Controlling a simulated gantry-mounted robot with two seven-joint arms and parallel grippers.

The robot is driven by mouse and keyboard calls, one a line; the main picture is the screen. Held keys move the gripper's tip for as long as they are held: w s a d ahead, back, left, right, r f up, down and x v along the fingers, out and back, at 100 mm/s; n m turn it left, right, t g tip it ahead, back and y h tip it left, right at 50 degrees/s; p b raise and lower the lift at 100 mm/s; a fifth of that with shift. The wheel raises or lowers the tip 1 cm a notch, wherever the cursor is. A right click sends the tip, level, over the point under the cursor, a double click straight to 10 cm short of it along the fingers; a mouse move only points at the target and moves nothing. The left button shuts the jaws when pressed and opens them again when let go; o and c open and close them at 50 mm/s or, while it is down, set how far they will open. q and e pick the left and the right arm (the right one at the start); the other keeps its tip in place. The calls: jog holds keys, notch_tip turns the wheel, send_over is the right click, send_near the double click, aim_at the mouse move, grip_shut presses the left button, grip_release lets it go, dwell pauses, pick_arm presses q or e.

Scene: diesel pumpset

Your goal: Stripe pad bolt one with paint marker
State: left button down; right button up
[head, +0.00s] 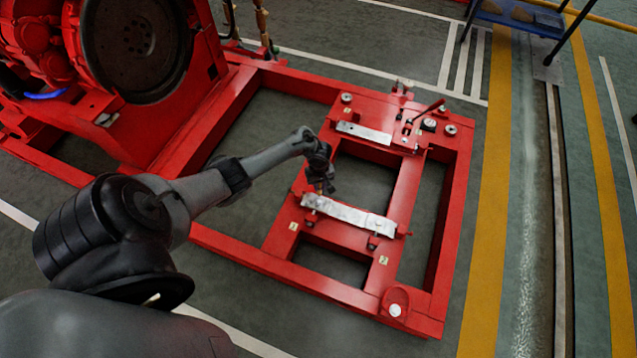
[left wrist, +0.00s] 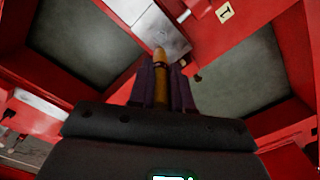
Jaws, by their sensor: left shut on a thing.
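My left gripper (head: 322,186) is over the left end of the near silver pad plate (head: 348,213) on the red frame. In the left wrist view, its dark fingers (left wrist: 162,88) are shut on an orange-brown paint marker (left wrist: 161,80). The marker's tip points toward the silver plate (left wrist: 160,34); I cannot tell whether it touches. A tag marked 1 (left wrist: 224,12) is on the red beam beside the plate. Bolts show below the plate's front edge, one at its left end (head: 311,216) and one at its right (head: 372,241). I cannot make out a paint stripe. My right gripper is not in view.
A second silver plate (head: 364,132) lies on the far crossbeam, near a red lever (head: 428,110) and round mounts. The red frame (head: 450,255) has open bays with floor below. The red engine (head: 140,100) stands at upper left. A blue-topped table (head: 520,17) is at upper right.

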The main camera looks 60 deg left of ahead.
pick_arm(q)
jog(key=shift+w+d, duration=0.2)
jog(key=shift+s+a+r, duration=0.15)
jog(key=shift+s+a, duration=0.15)
jog(key=shift+a, duration=0.1)
jog(key=shift+s+r+p, duration=0.1)
jog(key=shift+p, duration=0.45)
jog(key=f, duration=0.1)
jog(key=b, duration=0.1)
jog(key=f, duration=0.1)
jog(key=shift+w+d+f, duration=0.2)
jog(key=shift+w+f, duration=0.05)
jog(key=shift+f, duration=0.1)
jog(key=shift+s+a+f+b, duration=0.15)
jog(key=shift+f+b, duration=0.65)
jog(key=shift+f, duration=0.35)
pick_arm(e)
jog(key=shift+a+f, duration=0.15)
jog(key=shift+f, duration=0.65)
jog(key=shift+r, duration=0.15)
pick_arm(q)
jog(key=shift+f, duration=0.25)
